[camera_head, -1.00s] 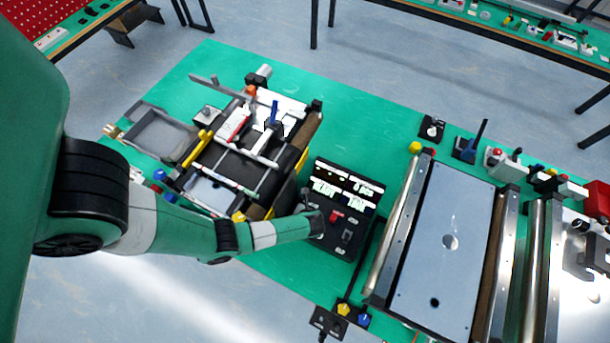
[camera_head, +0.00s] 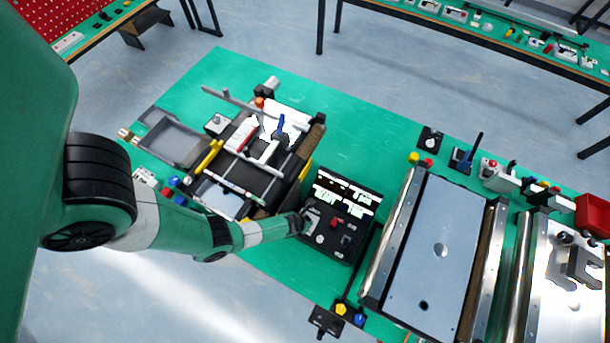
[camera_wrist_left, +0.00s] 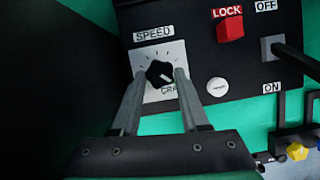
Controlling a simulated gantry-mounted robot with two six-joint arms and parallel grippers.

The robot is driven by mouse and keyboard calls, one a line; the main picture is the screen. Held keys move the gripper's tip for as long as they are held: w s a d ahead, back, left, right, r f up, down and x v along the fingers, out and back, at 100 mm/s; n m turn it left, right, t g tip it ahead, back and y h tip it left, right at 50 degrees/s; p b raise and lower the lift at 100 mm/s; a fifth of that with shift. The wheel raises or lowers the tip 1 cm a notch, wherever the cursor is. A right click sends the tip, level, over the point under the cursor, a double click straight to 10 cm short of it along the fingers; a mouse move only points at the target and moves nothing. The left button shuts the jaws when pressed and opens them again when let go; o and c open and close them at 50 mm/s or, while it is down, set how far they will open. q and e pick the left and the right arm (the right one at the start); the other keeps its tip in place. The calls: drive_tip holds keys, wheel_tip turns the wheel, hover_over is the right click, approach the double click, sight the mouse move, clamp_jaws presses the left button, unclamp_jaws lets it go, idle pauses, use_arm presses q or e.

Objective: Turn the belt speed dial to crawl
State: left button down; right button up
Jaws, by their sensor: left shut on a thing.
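The black speed dial (camera_wrist_left: 160,73) sits on a white plate marked SPEED, with tick marks and a partly covered label starting "CRA" below it. My left gripper (camera_wrist_left: 162,76) has its two fingers on either side of the dial and is shut on it. A light pointer mark on the dial seems to face lower right, toward that label. In the head view my left gripper (camera_head: 304,222) is at the left side of the black control panel (camera_head: 330,246), and the dial is hard to make out there. My right gripper is not in view.
A red LOCK button (camera_wrist_left: 230,28), a grey ON/OFF switch (camera_wrist_left: 272,47) and a round white button (camera_wrist_left: 217,86) are right of the dial. A small conveyor (camera_head: 236,172) stands left of the panel, a larger one (camera_head: 440,235) right.

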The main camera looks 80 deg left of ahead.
use_arm(q)
drive_tip(key=shift+m, duration=0.3)
drive_tip(key=shift+c, duration=2)
unclamp_jaws()
